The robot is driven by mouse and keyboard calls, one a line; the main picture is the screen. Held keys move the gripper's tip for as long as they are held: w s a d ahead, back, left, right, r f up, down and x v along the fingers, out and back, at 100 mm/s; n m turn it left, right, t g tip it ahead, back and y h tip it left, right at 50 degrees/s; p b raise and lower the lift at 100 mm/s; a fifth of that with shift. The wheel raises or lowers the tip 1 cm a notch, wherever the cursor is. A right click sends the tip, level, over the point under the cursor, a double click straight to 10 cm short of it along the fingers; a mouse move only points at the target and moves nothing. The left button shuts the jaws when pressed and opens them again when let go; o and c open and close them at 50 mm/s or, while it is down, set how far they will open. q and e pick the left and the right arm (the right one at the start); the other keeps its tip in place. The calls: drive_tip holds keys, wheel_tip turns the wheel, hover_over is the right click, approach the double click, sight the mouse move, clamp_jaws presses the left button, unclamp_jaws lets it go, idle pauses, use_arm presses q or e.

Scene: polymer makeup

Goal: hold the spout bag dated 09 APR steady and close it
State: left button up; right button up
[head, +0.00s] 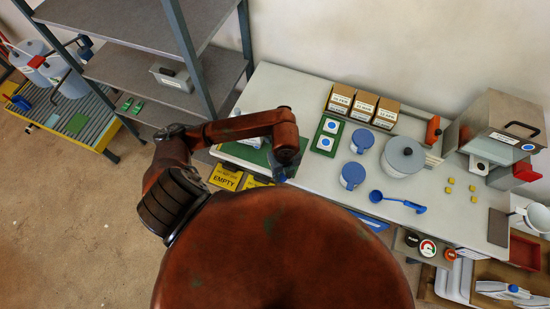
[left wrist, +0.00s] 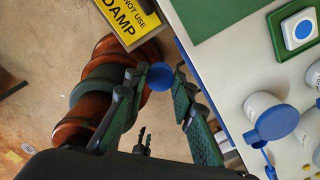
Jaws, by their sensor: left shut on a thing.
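My left gripper (head: 287,172) is at the table's front edge in the head view, its fingers mostly hidden by its own arm. In the left wrist view its two fingers (left wrist: 161,84) are closed on a small round blue piece (left wrist: 160,77), which looks like a cap. Whether a bag hangs below it is hidden. I cannot pick out the bag dated 09 APR. A pale pouch with a blue cap (head: 515,289) lies at the lower right of the head view, its date unreadable.
The table (head: 310,185) carries cardboard boxes (head: 363,107) with small date labels, blue-lidded tubs (head: 352,176), a lidded pot (head: 403,156) and a blue ladle (head: 398,201). Yellow signs (head: 226,177) hang at its front edge. A grey shelf (head: 160,82) stands at left.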

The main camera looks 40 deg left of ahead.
use_arm(q)
drive_tip(key=shift+w+d+f+m, duration=0.1)
drive_tip(key=shift+w+d+m, duration=0.2)
drive_tip(key=shift+m, duration=0.4)
drive_tip(key=w+d+r+n+b, duration=0.1)
drive_tip(key=w+d+n+b, duration=0.3)
drive_tip(key=n, duration=0.9)
drive_tip(key=w+d+r+n+b, duration=0.1)
drive_tip(key=w+d+n+b, duration=0.4)
drive_tip(key=n, duration=0.8)
drive_tip(key=d+b, duration=0.3)
drive_tip(key=d, duration=0.1)
drive_tip(key=shift+w+r, duration=0.3)
drive_tip(key=shift+r, duration=0.05)
use_arm(e)
wheel_tip(320, 180, down, 12)
drive_tip(key=s, duration=0.1)
